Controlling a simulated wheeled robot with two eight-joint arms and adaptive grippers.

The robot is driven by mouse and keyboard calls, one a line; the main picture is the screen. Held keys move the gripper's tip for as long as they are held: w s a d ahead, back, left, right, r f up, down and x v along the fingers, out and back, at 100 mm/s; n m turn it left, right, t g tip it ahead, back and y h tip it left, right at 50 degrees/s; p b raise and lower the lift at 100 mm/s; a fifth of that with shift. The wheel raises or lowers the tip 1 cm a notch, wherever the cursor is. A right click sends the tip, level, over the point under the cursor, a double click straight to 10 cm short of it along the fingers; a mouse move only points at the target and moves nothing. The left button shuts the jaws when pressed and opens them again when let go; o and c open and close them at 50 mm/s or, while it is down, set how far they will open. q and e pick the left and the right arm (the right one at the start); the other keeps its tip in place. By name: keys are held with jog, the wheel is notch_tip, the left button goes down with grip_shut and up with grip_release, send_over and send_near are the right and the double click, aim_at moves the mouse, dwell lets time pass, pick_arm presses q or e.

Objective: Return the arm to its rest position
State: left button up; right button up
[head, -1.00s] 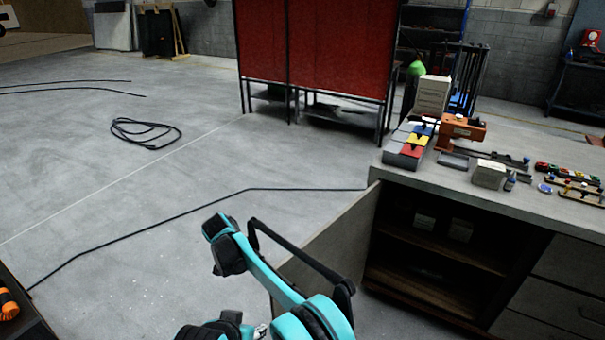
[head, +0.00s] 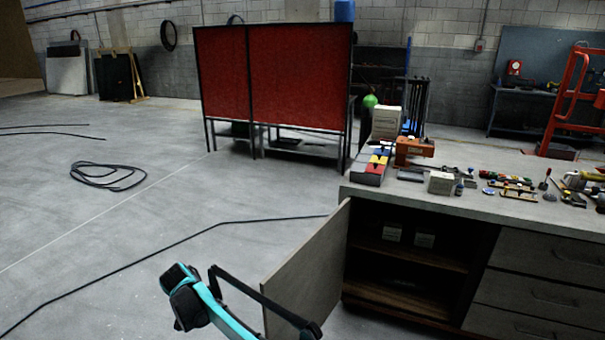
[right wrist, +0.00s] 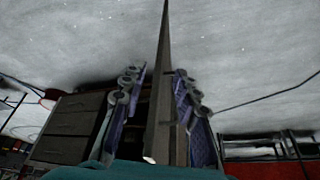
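In the head view, a teal and black arm of mine (head: 205,305) reaches up from the bottom, left of the open grey cabinet door (head: 305,270). No gripper fingers can be made out in that view. In the right wrist view, my right gripper (right wrist: 159,75) has its two blue-purple fingers spread apart. The thin door (right wrist: 163,60) shows edge-on between them, with a visible gap on its left. Whether the right finger touches the door cannot be told. My left gripper is in neither view.
The workbench (head: 490,208) stands at the right with tools, boxes and an orange vise (head: 414,150) on top. Its open cupboard has shelves with small boxes. A red panel screen (head: 275,80) stands behind.

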jog(key=s+d+r+n+y, duration=0.1)
jog(key=s+d+r+n, duration=0.2)
jog(key=d+r, duration=0.75)
jog(key=s+d+r+n+y, duration=0.2)
jog(key=d+r, duration=0.5)
jog(key=d, duration=0.7)
jog(key=s+d+f+n+t, duration=0.2)
jog(key=s+d, duration=0.6)
jog(key=s, duration=0.2)
jog(key=s+d+f+n+t, duration=0.2)
jog(key=s+d+n, duration=0.1)
jog(key=s+d, duration=0.5)
jog(key=shift+s+d+y, duration=0.3)
jog(key=shift+s, duration=0.95)
